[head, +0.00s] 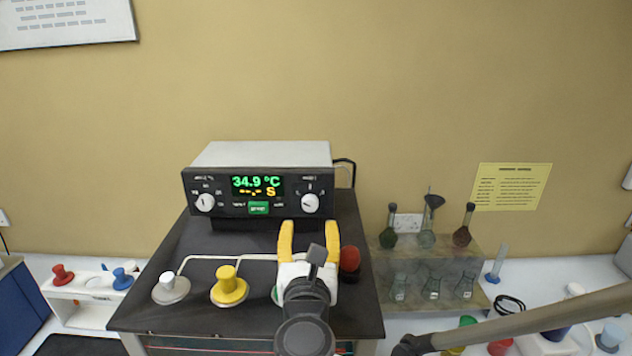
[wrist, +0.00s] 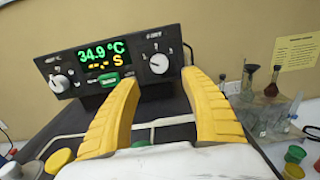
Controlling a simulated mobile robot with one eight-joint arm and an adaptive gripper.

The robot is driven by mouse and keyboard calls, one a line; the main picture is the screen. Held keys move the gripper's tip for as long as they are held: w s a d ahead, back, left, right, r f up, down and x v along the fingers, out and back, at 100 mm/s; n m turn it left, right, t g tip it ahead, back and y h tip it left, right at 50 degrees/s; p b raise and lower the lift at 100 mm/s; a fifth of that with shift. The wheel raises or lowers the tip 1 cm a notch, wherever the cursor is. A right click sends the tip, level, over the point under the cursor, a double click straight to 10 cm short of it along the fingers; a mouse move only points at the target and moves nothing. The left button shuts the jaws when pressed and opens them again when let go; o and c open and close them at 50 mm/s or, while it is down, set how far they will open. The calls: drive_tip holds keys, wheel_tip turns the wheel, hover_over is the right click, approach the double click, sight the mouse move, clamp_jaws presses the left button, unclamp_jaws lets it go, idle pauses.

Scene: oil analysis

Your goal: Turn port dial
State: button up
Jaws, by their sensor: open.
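A black instrument (head: 232,183) with a lit display reading 34.9 °C stands at the back of a dark bench. Its front has a white left dial (head: 205,202) and a white right dial (head: 310,203); their labels are too small to read, so I cannot tell which is the port dial. My gripper (head: 301,228) is open, its yellow fingers pointing at the panel just below the right dial. In the wrist view the right dial (wrist: 158,63) shows between the fingertips and beyond them, seemingly untouched. The left dial (wrist: 59,83) lies left of the fingers.
A green button (head: 258,208) sits between the dials. A rack (head: 430,268) of flasks stands at the right. A white holder (head: 88,301) is at the left.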

sight(310, 206)
drive_tip(key=w, duration=0.9)
drive_tip(key=shift+w+d, duration=0.1)
drive_tip(key=shift+w, duration=0.15)
drive_tip(key=shift+s+r, duration=0.1)
clamp_jaws()
